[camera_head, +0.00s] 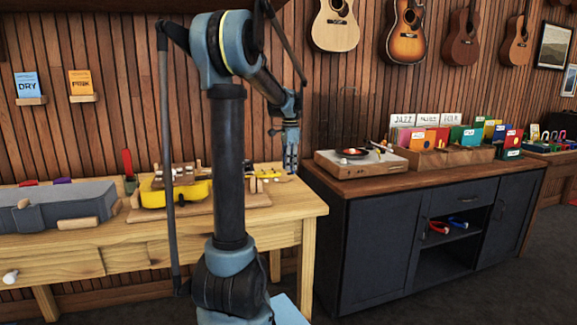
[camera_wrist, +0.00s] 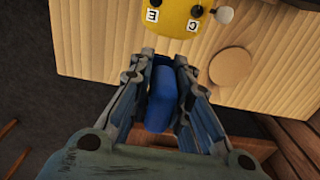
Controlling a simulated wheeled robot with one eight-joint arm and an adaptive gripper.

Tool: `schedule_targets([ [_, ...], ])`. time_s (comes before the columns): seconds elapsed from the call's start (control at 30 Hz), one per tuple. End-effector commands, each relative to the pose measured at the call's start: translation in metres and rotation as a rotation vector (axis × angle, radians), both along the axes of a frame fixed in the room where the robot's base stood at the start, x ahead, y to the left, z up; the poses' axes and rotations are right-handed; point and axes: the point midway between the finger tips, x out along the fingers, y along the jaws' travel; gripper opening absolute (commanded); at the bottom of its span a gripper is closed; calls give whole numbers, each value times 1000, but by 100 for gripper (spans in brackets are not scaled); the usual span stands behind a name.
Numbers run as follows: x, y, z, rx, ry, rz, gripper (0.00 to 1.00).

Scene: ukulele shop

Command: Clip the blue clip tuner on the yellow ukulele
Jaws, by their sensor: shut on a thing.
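My gripper (camera_head: 290,158) is at the right end of the wooden workbench in the head view. In the wrist view my gripper (camera_wrist: 168,68) is shut on the blue clip tuner (camera_wrist: 160,100), which sits between its two fingers. The yellow ukulele (camera_head: 204,192) lies on a wooden stand on the workbench, partly hidden behind my arm. Its yellow headstock (camera_wrist: 180,15), marked E and C with white pegs, shows at the top of the wrist view, ahead of the fingertips. The tuner is apart from the headstock in that picture.
The workbench (camera_head: 282,212) has a round wooden disc (camera_wrist: 230,66) near its edge. A grey case (camera_head: 60,205) lies at the left. A dark cabinet (camera_head: 385,250) at the right bears a turntable (camera_head: 360,160) and record bins. Guitars (camera_head: 335,25) hang on the wall.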

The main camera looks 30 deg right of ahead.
Motion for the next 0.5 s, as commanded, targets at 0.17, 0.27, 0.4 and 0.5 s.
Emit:
schedule_targets([
  [0.17, 1, 2, 0, 0, 0, 1, 0],
  [0.27, 1, 4, 0, 0, 0, 1, 0],
  [0.4, 2, 6, 0, 0, 0, 1, 0],
  [0.5, 2, 8, 0, 0, 0, 0, 0],
])
